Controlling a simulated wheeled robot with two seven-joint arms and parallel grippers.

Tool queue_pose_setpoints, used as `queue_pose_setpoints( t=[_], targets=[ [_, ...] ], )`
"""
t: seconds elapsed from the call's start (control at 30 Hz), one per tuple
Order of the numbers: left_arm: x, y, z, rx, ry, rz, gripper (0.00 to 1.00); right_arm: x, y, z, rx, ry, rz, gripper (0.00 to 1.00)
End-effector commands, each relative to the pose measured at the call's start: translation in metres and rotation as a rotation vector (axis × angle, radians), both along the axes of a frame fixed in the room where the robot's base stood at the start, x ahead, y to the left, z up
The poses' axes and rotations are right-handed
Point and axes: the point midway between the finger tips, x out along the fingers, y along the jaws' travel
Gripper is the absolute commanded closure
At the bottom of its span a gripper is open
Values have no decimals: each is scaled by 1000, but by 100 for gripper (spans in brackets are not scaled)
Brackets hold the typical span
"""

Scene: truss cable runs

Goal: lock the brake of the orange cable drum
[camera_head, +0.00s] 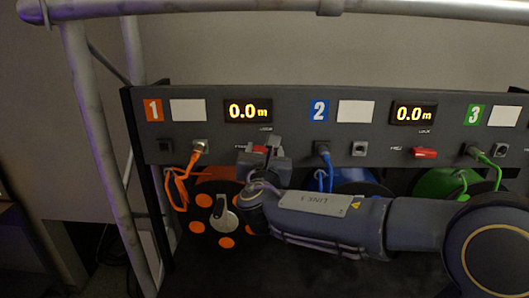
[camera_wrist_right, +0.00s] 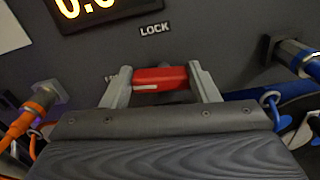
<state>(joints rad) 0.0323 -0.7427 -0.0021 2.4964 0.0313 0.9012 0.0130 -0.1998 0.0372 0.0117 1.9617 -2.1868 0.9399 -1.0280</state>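The orange cable drum (camera_head: 227,242) sits under station 1, partly behind my right arm. Its red brake lever (camera_wrist_right: 160,78) lies level on the panel, below and slightly left of the LOCK label (camera_wrist_right: 155,29). My right gripper (camera_head: 262,152) is at this lever. In the right wrist view the fingers (camera_wrist_right: 163,82) stand at either end of the lever, with no clear gap. Whether they press on it I cannot tell. The label at the lever's left is mostly hidden behind a finger. My left gripper is in neither view.
An orange cable (camera_head: 181,187) hangs left of the lever, and a blue plug (camera_head: 322,150) sits to its right. Station 2 has its own red lever (camera_head: 425,153). The station 1 display (camera_head: 248,110) reads 0.0 m. Truss tubes (camera_head: 103,150) stand at the left.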

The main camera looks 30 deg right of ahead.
Motion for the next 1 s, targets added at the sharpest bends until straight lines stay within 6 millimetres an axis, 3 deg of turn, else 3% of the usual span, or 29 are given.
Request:
queue_pose_setpoints(
  t=[0.27, 0.47, 1.0],
  targets=[
    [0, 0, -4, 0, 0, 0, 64, 0, 0, -1, 13, -9, 0, 68],
    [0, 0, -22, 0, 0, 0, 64, -1, 0, -4, 77, -51, 1, 68],
    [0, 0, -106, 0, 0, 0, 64, -3, -4, -7, 476, -296, 2, 68]
  ],
)
